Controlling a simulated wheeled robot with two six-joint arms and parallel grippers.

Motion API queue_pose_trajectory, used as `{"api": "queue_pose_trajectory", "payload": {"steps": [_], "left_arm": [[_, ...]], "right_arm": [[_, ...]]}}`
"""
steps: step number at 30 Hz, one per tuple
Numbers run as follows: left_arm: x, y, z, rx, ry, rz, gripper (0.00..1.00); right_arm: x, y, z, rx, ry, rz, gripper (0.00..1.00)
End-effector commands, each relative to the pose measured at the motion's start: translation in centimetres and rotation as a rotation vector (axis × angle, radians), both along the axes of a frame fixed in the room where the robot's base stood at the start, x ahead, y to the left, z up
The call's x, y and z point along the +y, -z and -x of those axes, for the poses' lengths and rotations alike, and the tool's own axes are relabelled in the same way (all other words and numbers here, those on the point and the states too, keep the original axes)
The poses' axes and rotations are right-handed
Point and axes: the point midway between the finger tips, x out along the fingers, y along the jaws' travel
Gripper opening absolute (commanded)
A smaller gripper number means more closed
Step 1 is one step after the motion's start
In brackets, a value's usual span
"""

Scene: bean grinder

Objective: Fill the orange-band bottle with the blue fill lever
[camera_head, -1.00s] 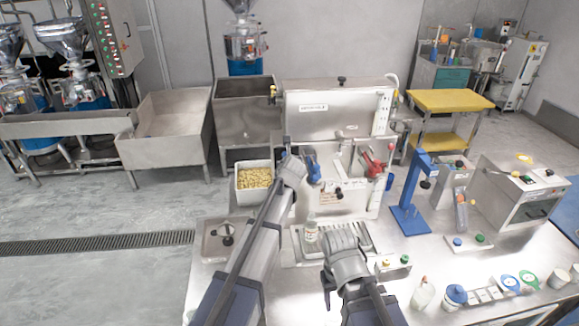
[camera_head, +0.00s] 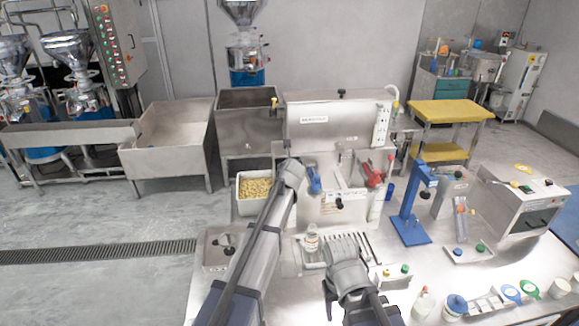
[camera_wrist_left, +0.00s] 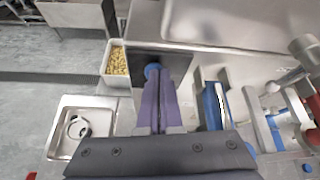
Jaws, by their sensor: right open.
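A small clear bottle (camera_head: 312,240) with an orange-brown band stands upright on the slotted drip tray below the dispenser. The blue fill lever (camera_head: 313,180) is on the dispenser front; a blue part (camera_wrist_left: 214,106) also shows in the left wrist view. My left arm reaches up beside the lever.
A red lever (camera_head: 373,175) is right of the blue one. A bin of yellowish beans (camera_head: 255,188) stands left of the dispenser. A blue stand (camera_head: 411,215) is to the right. Several bottles, cups and tags line the front right of the steel table (camera_head: 455,270).

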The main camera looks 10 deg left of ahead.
Motion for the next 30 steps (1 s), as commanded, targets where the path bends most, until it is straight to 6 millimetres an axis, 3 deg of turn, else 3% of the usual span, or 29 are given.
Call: {"api": "queue_pose_trajectory", "payload": {"steps": [1, 10, 24, 30], "left_arm": [[0.5, -0.3, -1.1, -0.015, 0.0, -0.008, 0.0], [0.4, -0.8, -0.4, -0.015, 0.0, -0.008, 0.0], [-1.4, -4.2, 6.7, -0.008, 0.001, -0.004, 0.0], [-1.7, -4.4, 7.6, -0.008, -0.001, -0.001, 0.0]], "right_arm": [[0.0, 0.0, 0.0, 0.0, 0.0, 0.0, 0.57], [0.0, -0.5, 0.0, 0.0, 0.0, 0.0, 0.57], [0.0, -4.1, 0.1, 0.001, 0.011, 0.0, 0.57], [0.0, -4.3, 0.1, 0.001, 0.016, -0.001, 0.57]]}}
